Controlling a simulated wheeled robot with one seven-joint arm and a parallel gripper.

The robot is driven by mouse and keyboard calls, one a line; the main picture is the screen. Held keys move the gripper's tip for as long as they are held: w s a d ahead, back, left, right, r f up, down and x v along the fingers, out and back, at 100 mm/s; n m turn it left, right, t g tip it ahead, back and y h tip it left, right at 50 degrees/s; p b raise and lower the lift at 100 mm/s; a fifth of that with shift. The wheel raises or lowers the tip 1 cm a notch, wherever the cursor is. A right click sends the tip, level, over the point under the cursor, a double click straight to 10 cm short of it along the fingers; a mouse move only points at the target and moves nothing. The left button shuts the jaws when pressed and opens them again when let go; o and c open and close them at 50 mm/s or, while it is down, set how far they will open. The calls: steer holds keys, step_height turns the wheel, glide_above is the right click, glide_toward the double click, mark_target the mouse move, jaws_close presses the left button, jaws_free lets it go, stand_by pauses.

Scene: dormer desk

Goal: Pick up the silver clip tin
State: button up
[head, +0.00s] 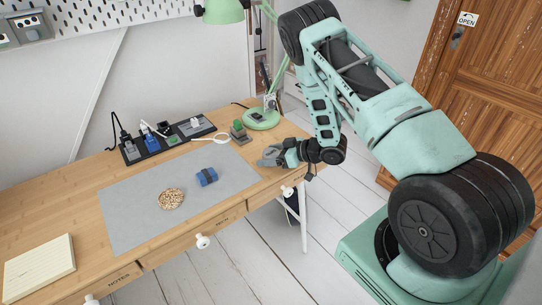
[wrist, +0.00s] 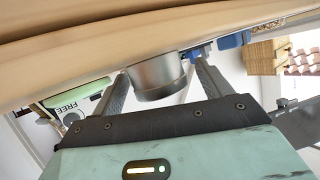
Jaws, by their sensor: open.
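The silver clip tin (wrist: 157,78) is a short grey metal cylinder in the wrist view. It stands between the two spread fingers of my gripper (wrist: 162,72), with a gap visible on its right side. Whether the left finger touches it I cannot tell. In the head view my gripper (head: 268,156) is low over the right end of the wooden desk, right of the grey mat. There the tin is hard to tell apart from the grey fingers.
A blue block (head: 206,177) and a round speckled coaster (head: 171,199) lie on the grey mat (head: 130,215). A green lamp (head: 262,120), a small green-and-grey item (head: 239,132) and a power strip (head: 168,138) stand behind. A cream pad (head: 39,268) lies front left.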

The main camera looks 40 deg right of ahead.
steer(key=shift+w+a, duration=0.1)
steer(key=shift+w, duration=0.05)
steer(key=c, duration=1.1)
